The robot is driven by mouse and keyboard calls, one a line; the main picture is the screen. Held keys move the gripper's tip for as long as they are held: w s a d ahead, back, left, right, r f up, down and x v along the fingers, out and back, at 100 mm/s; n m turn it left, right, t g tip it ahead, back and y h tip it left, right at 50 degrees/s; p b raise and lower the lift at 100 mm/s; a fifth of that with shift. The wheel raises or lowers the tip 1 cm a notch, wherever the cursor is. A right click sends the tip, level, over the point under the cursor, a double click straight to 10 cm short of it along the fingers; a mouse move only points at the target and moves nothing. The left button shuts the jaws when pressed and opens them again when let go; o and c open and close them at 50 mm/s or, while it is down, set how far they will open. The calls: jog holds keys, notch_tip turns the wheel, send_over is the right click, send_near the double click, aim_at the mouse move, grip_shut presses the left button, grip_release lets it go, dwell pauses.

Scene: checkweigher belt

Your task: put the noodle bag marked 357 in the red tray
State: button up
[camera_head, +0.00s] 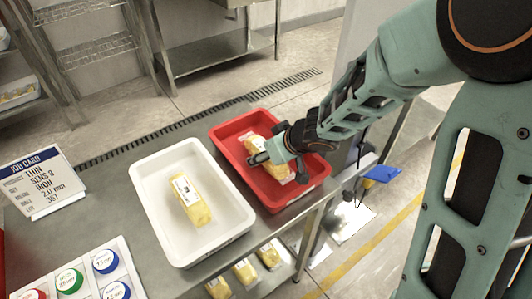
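A yellow noodle bag (256,143) is in the red tray (226,130), partly hidden by my gripper. Its number cannot be read. My gripper (270,158) is low over the red tray, with its fingers at this bag. I cannot tell whether they are closed on it, or whether the bag rests on the tray floor. Another yellow noodle bag (194,208) with a white label lies in the white tray (152,190) to the left. Its label is too small to read.
A job card (40,183) showing 357 stands on the steel table at left. Several round colored discs (70,281) sit in a white holder at front left. More yellow bags (245,271) lie on a lower shelf. A blue object (382,174) is right of the table.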

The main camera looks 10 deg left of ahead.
jog(key=shift+d+r+p, duration=0.1)
jog(key=shift+r+p, duration=0.25)
jog(key=shift+r, duration=0.1)
jog(key=p+v, duration=0.7)
jog(key=v, duration=0.4)
jog(key=shift+s+d+r, duration=0.1)
jog(key=shift+s+d, duration=0.1)
jog(key=shift+s, duration=0.05)
